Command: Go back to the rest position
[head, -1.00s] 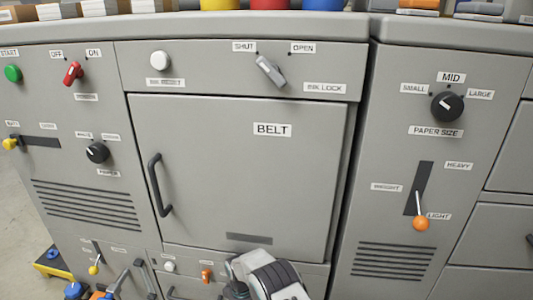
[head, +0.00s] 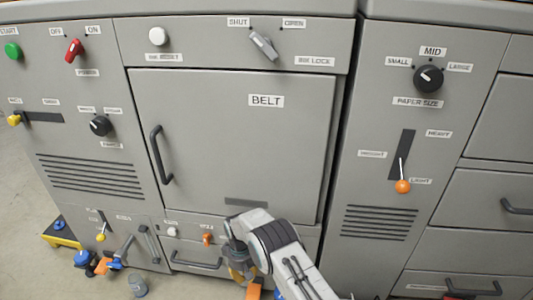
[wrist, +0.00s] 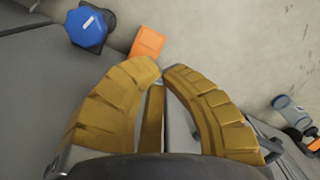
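My gripper (head: 240,278) hangs low in front of the machine, below the BELT door (head: 245,140), with my arm reaching in from the bottom of the head view. In the wrist view its two ochre fingers (wrist: 166,70) curve together, tips almost meeting, with nothing visible held at the tips.
The BELT door is shut. The ink lock lever (head: 263,45) and paper size knob (head: 428,78) are on the front panels. A yellow-and-black item (head: 61,236) and a grey bottle (head: 138,285) stand on the floor at left. Drawers (head: 490,205) are at right.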

